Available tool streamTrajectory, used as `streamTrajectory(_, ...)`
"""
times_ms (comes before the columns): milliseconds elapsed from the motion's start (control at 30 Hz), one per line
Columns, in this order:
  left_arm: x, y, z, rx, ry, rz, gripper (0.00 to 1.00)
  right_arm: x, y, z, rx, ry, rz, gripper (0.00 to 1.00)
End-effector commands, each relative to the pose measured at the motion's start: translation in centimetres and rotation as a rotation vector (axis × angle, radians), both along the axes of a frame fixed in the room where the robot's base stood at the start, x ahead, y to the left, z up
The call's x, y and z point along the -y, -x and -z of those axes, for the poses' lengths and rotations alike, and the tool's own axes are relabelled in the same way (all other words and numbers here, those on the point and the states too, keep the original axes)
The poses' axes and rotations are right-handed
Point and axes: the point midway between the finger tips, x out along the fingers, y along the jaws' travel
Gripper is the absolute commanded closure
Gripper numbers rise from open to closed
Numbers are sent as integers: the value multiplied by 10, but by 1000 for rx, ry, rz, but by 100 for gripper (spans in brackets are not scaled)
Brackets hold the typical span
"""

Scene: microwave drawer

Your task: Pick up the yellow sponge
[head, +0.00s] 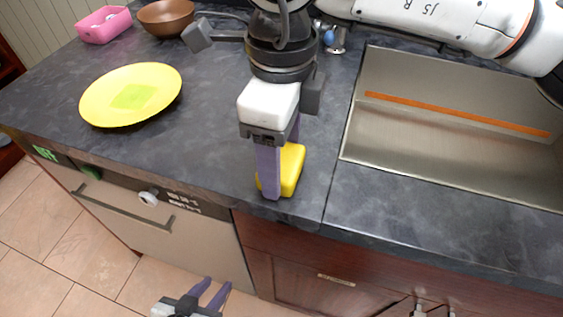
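The yellow sponge (293,169) is at the front edge of the dark countertop, left of the sink. My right gripper (282,172) points down at it from above. One purple finger stands in front of the sponge and hides part of it. The other finger goes down behind the sponge, its tip hidden. The sponge appears to lie between the fingers, but I cannot tell whether they press on it. My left gripper (213,289) is low at the bottom of the view, in front of the cabinets, with its fingers apart and nothing between them.
A yellow plate (152,83) with a green centre, a brown bowl (166,16) and a pink container (104,25) are on the counter (215,135) to the left. A metal sink (440,148) with an orange strip is at the right. Cabinet fronts drop below the counter edge.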

Motion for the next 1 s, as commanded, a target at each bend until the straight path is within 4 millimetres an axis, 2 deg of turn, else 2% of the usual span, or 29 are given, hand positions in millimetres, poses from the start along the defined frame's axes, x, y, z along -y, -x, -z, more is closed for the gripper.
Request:
streamTrajectory(33, 0, 0, 0, 0, 0, 0, 69, 0, 0, 0, 0, 0, 0, 53)
streamTrajectory(100, 0, 0, 0, 0, -1, -1, 69, 0, 0, 0, 0, 0, 0, 59)
streamTrajectory(367, -1, -2, 0, 1, -1, 0, 69, 0, 0, -4, 0, 0, 0, 59)
streamTrajectory(467, -1, -2, 0, 1, -2, -1, 69, -1, -1, -16, 3, -1, -1, 59)
streamTrajectory(800, -1, -2, 0, 1, -3, 0, 69, -1, -1, -82, 2, 0, -1, 59)
streamTrajectory(1000, -1, -2, 0, 1, -2, -1, 69, 0, 0, -99, 0, 0, -2, 59)
